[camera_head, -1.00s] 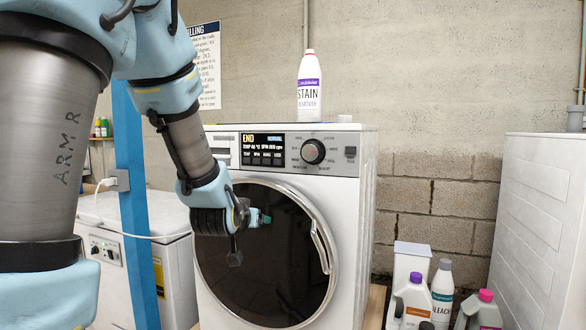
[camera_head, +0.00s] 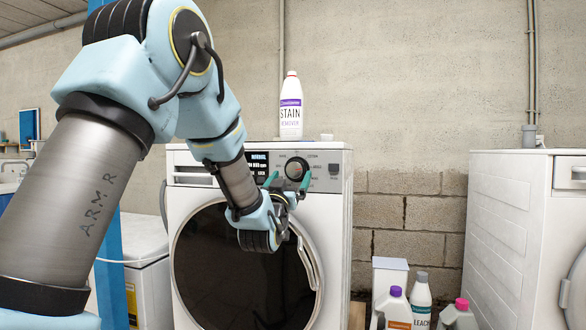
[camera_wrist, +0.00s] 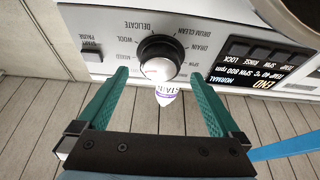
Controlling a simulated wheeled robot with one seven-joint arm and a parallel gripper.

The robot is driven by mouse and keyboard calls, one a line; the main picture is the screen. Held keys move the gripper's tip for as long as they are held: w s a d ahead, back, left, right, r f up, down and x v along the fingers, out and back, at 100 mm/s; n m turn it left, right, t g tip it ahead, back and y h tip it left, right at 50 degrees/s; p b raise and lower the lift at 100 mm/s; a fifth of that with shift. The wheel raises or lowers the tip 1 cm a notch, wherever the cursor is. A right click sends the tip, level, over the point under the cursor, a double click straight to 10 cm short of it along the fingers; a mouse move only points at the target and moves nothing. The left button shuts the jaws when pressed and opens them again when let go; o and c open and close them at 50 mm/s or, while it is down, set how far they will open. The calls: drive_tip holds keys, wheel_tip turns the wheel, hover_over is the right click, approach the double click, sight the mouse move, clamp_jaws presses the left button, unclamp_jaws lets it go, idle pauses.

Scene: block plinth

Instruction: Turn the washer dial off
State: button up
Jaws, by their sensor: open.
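The washer (camera_head: 330,230) is white with a dark round door, and its control panel runs along the top front. The black dial (camera_head: 297,169) sits on the panel, right of the display. In the wrist view the dial (camera_wrist: 160,58) has a silver face and printed programme names around it, seen upside down. My gripper (camera_head: 288,184) is open in front of the panel, with its green fingers on either side of the dial in the picture. In the wrist view my gripper (camera_wrist: 163,85) frames the dial between its fingertips; I cannot tell whether they touch it.
A white stain remover bottle (camera_head: 290,106) stands on top of the washer. Several detergent bottles (camera_head: 420,300) stand on the right by a white box. Another white machine (camera_head: 510,220) is at the far right. The wall behind is bare.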

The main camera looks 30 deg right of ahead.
sight(294, 171)
drive_tip(key=shift+p+x, duration=0.35)
drive_tip(key=shift+x, duration=1.4)
drive_tip(key=c, duration=1.3)
